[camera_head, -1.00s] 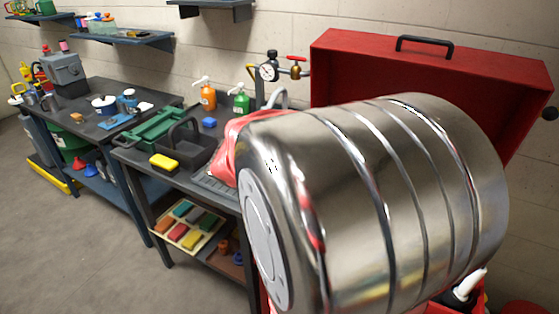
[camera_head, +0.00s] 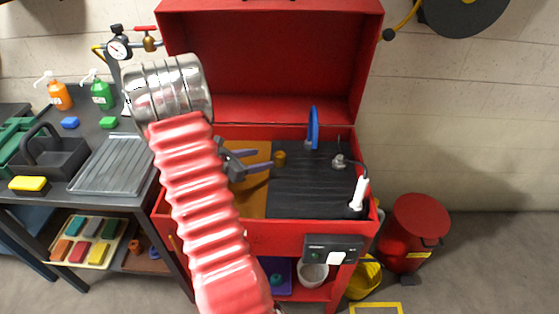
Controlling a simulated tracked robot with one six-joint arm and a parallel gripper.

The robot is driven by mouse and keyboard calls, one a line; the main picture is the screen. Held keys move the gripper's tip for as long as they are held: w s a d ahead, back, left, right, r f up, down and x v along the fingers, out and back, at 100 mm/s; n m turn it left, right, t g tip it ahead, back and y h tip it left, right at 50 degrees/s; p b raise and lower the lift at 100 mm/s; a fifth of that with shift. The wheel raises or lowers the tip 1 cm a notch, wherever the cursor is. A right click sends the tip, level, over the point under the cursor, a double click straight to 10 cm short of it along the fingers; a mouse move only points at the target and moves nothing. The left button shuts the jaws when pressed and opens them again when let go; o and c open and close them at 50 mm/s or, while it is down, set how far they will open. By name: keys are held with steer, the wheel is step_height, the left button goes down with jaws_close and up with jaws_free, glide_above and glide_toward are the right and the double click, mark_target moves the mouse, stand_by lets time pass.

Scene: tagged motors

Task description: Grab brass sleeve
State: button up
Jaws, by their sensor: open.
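A small brass-coloured cylinder, which looks like the brass sleeve (camera_head: 280,158), stands on the red bench beside the seam between its orange-brown panel (camera_head: 257,200) and black ribbed mat (camera_head: 315,188). My gripper (camera_head: 257,160) is open and empty just left of the sleeve, its two dark fingers pointing right towards it. I cannot tell from this view how high the fingers are above the surface. My red bellows arm and metal wrist cover the bench's left part.
A blue upright tool (camera_head: 313,128), a small metal part (camera_head: 341,161) and a white-handled tool (camera_head: 359,193) are on the black mat. The raised red lid (camera_head: 270,60) stands behind. A grey drainer (camera_head: 112,163) lies left. The mat's middle is clear.

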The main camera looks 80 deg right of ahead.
mark_target(277, 157)
steer(key=shift+s+d+f, duration=0.3)
steer(key=shift+d+f, duration=0.1)
steer(key=shift+f, duration=0.05)
steer(key=x, duration=0.8)
steer(key=shift+s+d, duration=0.15)
steer(key=shift+d, duration=0.1)
steer(key=shift+f, duration=0.1)
steer(key=shift+x, duration=2.6)
steer(key=shift+c, duration=0.5)
steer(key=c, duration=1.3)
